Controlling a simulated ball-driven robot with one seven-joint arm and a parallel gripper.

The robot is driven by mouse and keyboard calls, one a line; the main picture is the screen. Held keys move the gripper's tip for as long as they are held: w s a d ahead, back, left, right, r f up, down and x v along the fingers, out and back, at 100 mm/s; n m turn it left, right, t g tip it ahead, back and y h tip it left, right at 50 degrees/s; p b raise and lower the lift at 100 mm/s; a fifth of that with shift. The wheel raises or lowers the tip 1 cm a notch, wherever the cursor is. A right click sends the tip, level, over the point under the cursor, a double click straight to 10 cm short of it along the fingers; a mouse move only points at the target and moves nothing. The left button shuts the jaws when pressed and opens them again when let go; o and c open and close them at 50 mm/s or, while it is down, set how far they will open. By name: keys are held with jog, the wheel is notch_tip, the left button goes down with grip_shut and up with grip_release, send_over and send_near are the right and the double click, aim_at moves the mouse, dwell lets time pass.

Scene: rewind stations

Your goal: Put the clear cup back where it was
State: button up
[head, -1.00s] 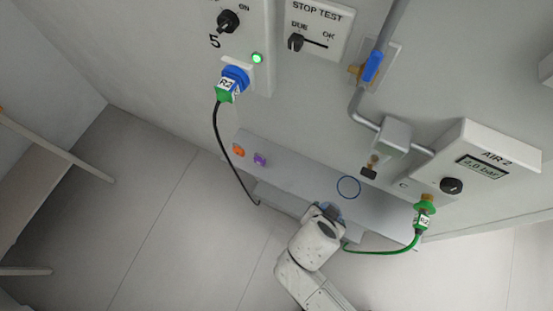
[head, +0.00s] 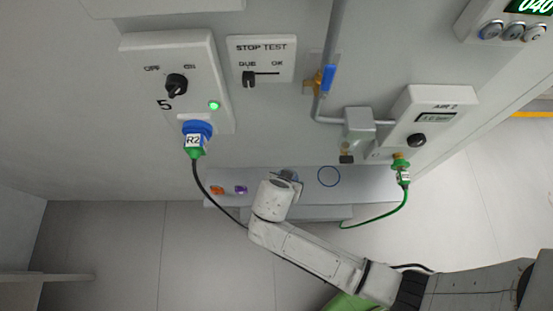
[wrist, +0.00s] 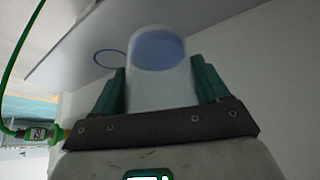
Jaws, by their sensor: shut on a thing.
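My gripper (wrist: 160,78) is shut on the clear cup (wrist: 158,92), a pale translucent cup with a bluish round end, held between the two green fingers in the wrist view. In the head view my gripper (head: 287,179) is at the grey shelf (head: 370,184), left of a blue ring mark (head: 328,176). The ring is bare and also shows in the wrist view (wrist: 110,57), left of the cup. The cup is mostly hidden by my wrist in the head view. I cannot tell whether it touches the shelf.
Orange (head: 217,190) and purple (head: 241,190) items sit at the shelf's left end. A black cable hangs from the blue R2 plug (head: 197,129). A green hose (head: 388,215) hangs at the right from the AIR 2 box (head: 430,112). A valve block (head: 358,126) juts above the shelf.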

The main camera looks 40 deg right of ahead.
jog(key=w+f, duration=0.2)
jog(key=f, duration=0.1)
jog(key=w+f, duration=0.1)
jog(key=f, duration=0.1)
jog(key=shift+w+a, duration=0.35)
jog(key=shift+w, duration=0.05)
jog(key=shift+f, duration=1.45)
jog(key=shift+s+f+b, duration=0.1)
jog(key=shift+b, duration=0.25)
jog(key=shift+f, duration=0.1)
jog(key=o, duration=1.1)
jog(key=shift+o, duration=0.2)
jog(key=shift+a+r, duration=0.1)
jog(key=shift+r, duration=0.35)
jog(key=v, duration=1.1)
jog(key=shift+r+p, duration=0.2)
jog(key=shift+p, duration=0.1)
jog(key=shift+s, duration=0.1)
